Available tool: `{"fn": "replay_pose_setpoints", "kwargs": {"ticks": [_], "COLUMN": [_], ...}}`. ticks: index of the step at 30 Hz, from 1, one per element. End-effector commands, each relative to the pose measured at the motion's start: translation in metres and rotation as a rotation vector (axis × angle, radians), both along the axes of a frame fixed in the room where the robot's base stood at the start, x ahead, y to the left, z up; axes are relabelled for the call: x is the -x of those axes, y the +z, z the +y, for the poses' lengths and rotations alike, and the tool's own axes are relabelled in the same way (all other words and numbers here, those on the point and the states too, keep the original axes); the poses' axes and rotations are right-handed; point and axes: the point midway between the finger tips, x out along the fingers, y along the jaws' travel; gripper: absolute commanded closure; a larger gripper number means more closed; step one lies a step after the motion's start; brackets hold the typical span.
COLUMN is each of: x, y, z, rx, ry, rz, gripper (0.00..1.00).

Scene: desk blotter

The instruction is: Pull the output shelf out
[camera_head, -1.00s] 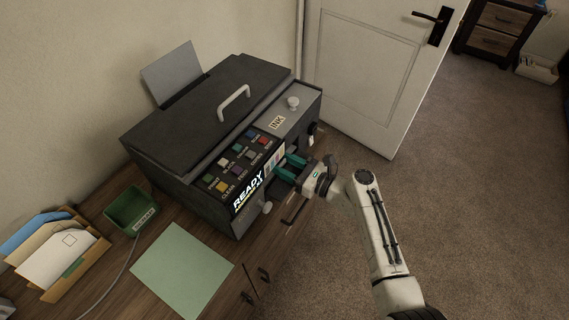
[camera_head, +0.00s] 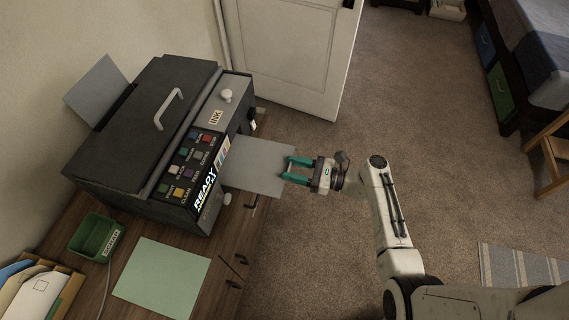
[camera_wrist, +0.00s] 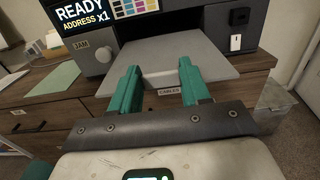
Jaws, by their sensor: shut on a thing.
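The output shelf (camera_head: 258,165) is a flat grey plate that sticks out from the front of the dark printer (camera_head: 150,130), over the desk's front edge. It also shows in the wrist view (camera_wrist: 172,56), below the printer's screen. My gripper (camera_head: 289,169) is at the shelf's outer edge, its teal fingers shut on it. In the wrist view the two fingers (camera_wrist: 160,70) stand apart with the shelf's front edge at their tips. The exact contact is partly hidden by the fingers.
A green tray (camera_head: 82,236) and a pale green sheet (camera_head: 160,279) lie on the wooden desk left of the shelf. Drawers with dark handles are below. A white door (camera_head: 300,50) stands behind. The carpet (camera_head: 300,240) around my arm is clear.

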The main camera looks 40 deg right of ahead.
Motion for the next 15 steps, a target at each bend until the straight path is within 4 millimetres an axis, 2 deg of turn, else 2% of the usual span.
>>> {"fn": "replay_pose_setpoints", "kwargs": {"ticks": [9, 10, 15], "x": [0.0003, 0.0003, 0.0001], "y": [0.0004, 0.0004, 0.0003], "z": [-0.0005, -0.0005, -0.0003], "rx": [0.0, 0.0, 0.0], "ry": [0.0, 0.0, 0.0], "rz": [-0.001, -0.002, -0.001], "gripper": [1.0, 0.51, 0.34]}}
